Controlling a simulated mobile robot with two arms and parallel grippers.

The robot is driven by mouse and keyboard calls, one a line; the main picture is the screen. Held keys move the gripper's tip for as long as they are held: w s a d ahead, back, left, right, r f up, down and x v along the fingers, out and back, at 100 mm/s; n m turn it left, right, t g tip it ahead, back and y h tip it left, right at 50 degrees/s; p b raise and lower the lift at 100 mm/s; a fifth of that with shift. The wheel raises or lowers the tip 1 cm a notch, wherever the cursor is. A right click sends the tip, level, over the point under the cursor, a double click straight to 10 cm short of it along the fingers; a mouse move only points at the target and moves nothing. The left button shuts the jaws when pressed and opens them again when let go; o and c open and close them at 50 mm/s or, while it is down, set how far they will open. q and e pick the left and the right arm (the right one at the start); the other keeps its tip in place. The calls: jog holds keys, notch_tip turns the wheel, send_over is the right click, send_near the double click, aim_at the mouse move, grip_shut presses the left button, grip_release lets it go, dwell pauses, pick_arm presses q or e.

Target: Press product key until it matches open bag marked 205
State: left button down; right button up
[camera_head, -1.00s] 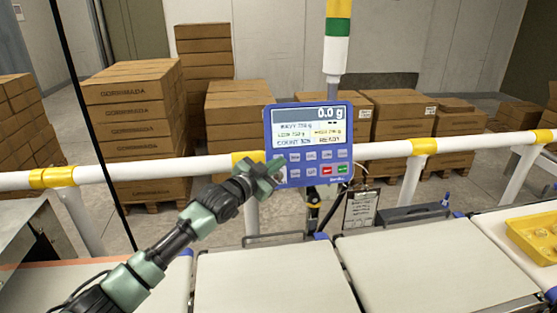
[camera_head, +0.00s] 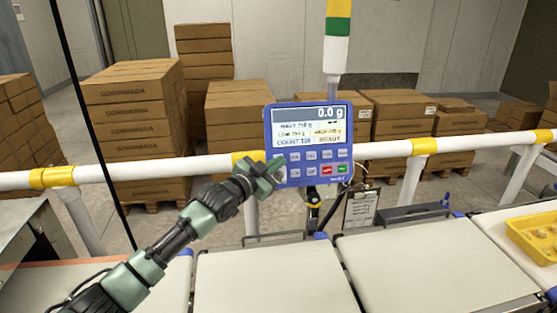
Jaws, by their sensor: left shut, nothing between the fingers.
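The blue control panel (camera_head: 309,179) of the checkweigher stands behind the belts. Its screen (camera_head: 310,125) reads 0.0 g on top, with smaller lines below that are too blurred to read surely. Under the screen are two rows of keys, with a red key (camera_head: 326,169) and a green key (camera_head: 342,168) at lower right. My left gripper (camera_head: 278,164) is shut and empty, its tips at the panel's left edge beside the keys. I cannot tell whether it touches a key; it hides the panel's lower left part. I see no bag marked 205. My right gripper is not in view.
Pale belts (camera_head: 270,280) lie in front. A white and yellow rail (camera_head: 385,150) runs behind them. A clipboard (camera_head: 360,208) hangs right of the panel, and a yellow tray (camera_head: 535,238) sits at far right. Cartons (camera_head: 135,105) stand beyond the rail.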

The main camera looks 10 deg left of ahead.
pick_arm(q)
jog(key=shift+w+a+f, duration=0.15)
jog(key=shift+w, duration=0.2)
jog(key=shift+w+a+f+b, duration=0.15)
jog(key=shift+w+b, duration=0.15)
jog(key=shift+b, duration=0.25)
dwell(0.3)
dwell(0.4)
jog(key=shift+s+d+r+p, duration=0.15)
jog(key=shift+s+p, duration=0.25)
jog(key=shift+p, duration=0.1)
jog(key=shift+s+d+r+p, duration=0.15)
jog(key=shift+s+p, duration=0.2)
jog(key=shift+p, duration=0.15)
